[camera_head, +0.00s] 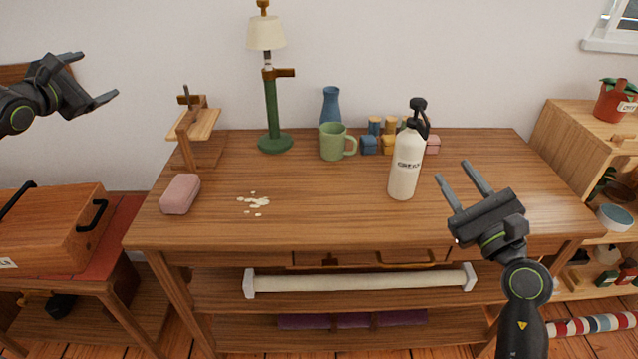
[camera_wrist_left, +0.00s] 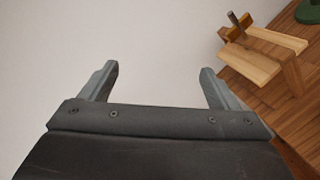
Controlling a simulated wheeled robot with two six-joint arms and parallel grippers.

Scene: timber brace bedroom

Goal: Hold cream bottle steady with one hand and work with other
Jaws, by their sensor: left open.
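The cream bottle (camera_head: 405,165) stands upright on the wooden table (camera_head: 320,215), right of the middle. It has a black spray head (camera_head: 417,115) and dark lettering on its front. My right gripper (camera_head: 464,180) is open and empty, to the right of the bottle and apart from it. My left gripper (camera_head: 97,78) is open and empty at the upper left, in front of the wall and far from the bottle. In the left wrist view its two fingers (camera_wrist_left: 158,80) are spread with only bare wall between them.
A pink block (camera_head: 180,194) and pale crumbs (camera_head: 256,203) lie at the table's left. A wooden stand (camera_head: 194,130), green lamp (camera_head: 272,110), blue vase (camera_head: 330,105), green mug (camera_head: 333,142) and small coloured blocks (camera_head: 386,144) line the back. The table's front middle is clear.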

